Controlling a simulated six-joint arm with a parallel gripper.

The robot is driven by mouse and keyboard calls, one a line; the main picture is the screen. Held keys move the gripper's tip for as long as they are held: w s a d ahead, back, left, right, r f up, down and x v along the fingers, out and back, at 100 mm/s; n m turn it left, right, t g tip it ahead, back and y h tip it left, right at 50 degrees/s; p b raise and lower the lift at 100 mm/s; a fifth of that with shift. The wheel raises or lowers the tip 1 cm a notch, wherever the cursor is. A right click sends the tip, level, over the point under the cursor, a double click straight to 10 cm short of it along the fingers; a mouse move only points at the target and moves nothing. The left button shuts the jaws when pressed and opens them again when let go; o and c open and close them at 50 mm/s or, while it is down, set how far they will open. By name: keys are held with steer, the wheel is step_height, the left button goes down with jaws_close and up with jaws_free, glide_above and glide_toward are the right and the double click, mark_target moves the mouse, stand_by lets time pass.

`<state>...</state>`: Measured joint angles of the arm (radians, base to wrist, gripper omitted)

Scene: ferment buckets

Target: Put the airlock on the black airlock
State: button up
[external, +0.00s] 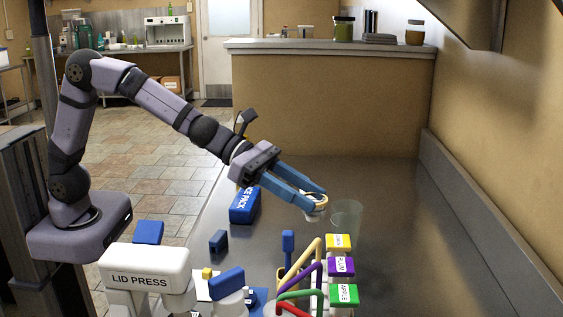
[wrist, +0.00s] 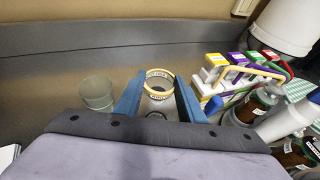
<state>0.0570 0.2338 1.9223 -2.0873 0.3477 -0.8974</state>
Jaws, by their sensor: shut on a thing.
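My gripper (external: 318,200) is shut on a short cream and yellow ring-like piece (wrist: 159,84) with small lettering on its band. It is held upright between the blue fingers, above the steel counter. I cannot tell for sure whether this piece is the airlock. A dark round shape (wrist: 157,115) shows just below it, between the fingers. No black airlock can be clearly made out in either view. A clear, empty cup (external: 346,214) stands just right of my gripper in the external view and left of it in the wrist view (wrist: 96,93).
Labelled yellow, purple (external: 341,266) and green (external: 344,294) blocks with coloured tubes stand near the front. A blue ice pack (external: 244,206), a white lid press (external: 146,267) and small blue items lie left. Jars (wrist: 254,105) stand right in the wrist view. The far right counter is clear.

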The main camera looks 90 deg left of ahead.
steer(key=shift+d, duration=0.5)
steer(key=shift+f+b, duration=1.2)
steer(key=shift+f, duration=3.75)
steer(key=shift+f+b, duration=0.55)
steer(key=shift+b, duration=0.3)
steer(key=o, duration=1)
steer(key=shift+r, duration=0.2)
